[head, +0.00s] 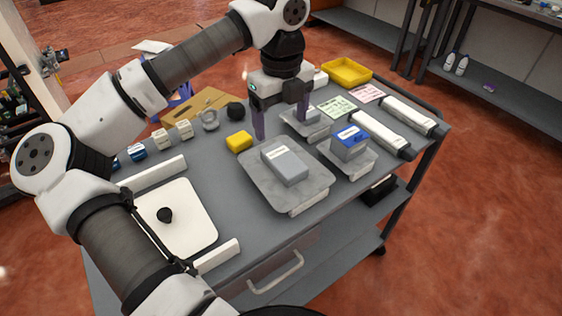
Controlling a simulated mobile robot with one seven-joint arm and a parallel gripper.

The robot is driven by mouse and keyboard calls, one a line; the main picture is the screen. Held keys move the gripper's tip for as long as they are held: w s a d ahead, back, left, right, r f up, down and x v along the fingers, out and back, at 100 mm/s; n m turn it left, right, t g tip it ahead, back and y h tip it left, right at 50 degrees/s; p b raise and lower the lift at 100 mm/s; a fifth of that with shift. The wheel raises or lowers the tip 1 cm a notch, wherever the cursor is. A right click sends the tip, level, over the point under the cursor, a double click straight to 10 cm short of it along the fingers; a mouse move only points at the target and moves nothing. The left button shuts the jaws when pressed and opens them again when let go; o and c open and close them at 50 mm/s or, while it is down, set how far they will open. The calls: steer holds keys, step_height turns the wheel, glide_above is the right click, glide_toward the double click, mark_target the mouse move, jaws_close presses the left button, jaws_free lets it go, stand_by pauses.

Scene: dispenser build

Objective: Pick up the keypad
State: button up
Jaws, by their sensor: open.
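No part can be told as the keypad for sure, as the labels are too small to read. A grey labelled block (285,164) lies on a large grey tray (300,199). A blue-topped block (349,140) stands on a smaller tray (358,169) to its right. A small grey part (307,115) sits on a third tray (292,121), partly hidden behind a finger. My gripper (281,122) is open and empty, purple fingers pointing down, between the yellow block and this third tray in the picture. Its height above the cart is hard to tell.
The grey cart (222,163) also carries a yellow block (239,141), a black ball (236,110), a yellow bin (346,72), two long white-and-black tubes (375,130) and a white plate (178,215) with a black knob. Shelving stands at the back right.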

glide_above(284, 159)
steer(key=f, duration=0.2)
steer(key=f+p, duration=0.1)
steer(key=f, duration=0.2)
steer(key=shift+s+a+f, duration=0.2)
steer(key=shift+f, duration=0.15)
steer(key=f, duration=0.1)
steer(key=f+p, duration=0.2)
steer(key=f, duration=0.1)
steer(key=shift+w+d, duration=0.2)
steer(key=shift+d, duration=0.1)
steer(key=shift+f, duration=0.55)
steer(key=shift+f+b, duration=0.25)
steer(key=shift+b, duration=0.35)
steer(key=c, duration=1.2)
